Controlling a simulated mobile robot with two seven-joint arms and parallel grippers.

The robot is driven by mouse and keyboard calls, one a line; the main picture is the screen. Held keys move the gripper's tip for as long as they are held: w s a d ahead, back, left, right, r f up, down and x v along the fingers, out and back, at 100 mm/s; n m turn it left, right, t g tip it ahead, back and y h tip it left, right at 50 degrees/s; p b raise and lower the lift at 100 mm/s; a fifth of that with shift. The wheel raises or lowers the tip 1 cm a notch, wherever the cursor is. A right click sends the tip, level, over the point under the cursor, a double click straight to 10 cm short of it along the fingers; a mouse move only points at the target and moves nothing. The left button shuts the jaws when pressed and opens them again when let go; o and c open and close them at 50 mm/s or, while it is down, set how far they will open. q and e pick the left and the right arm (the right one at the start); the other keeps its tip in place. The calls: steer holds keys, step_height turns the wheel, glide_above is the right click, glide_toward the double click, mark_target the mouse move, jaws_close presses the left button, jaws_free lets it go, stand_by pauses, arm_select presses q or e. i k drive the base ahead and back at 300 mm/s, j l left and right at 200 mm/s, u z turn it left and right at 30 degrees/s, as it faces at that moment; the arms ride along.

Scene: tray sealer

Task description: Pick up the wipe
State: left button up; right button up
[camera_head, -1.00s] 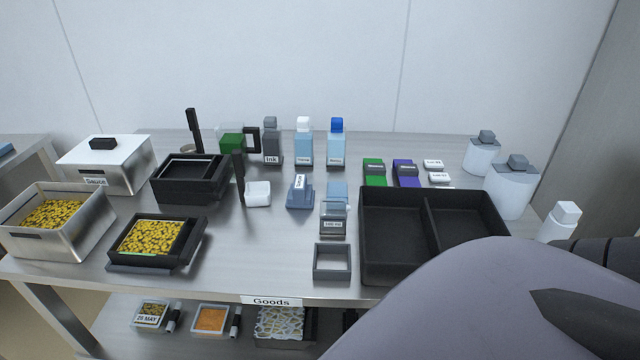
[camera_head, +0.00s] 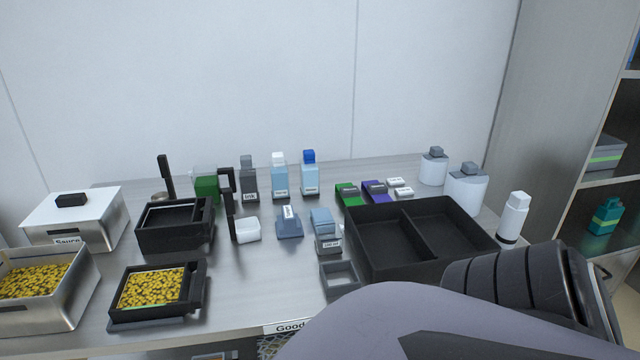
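A small white block (camera_head: 247,230), which may be the wipe, lies on the steel table behind the black food tray and beside a thin black upright piece. I cannot make out its material. Nothing is touching it from my arms. One of my arms crosses the bottom right of the view, in front of the table. Neither gripper shows in this view.
A black two-compartment tray (camera_head: 360,262) stands empty at the right. A white bottle (camera_head: 514,217) stands beyond it. A black food tray (camera_head: 118,318), steel sauce container (camera_head: 112,235) and black sealer frame (camera_head: 210,238) stand left. Several bottles line the back.

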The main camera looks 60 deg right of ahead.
mark_target(321, 214)
steer(key=j+z, duration=0.1)
steer(key=z, duration=0.35)
steer(key=j+z, duration=0.15)
steer(key=z, duration=0.35)
steer(key=i+j, duration=0.05)
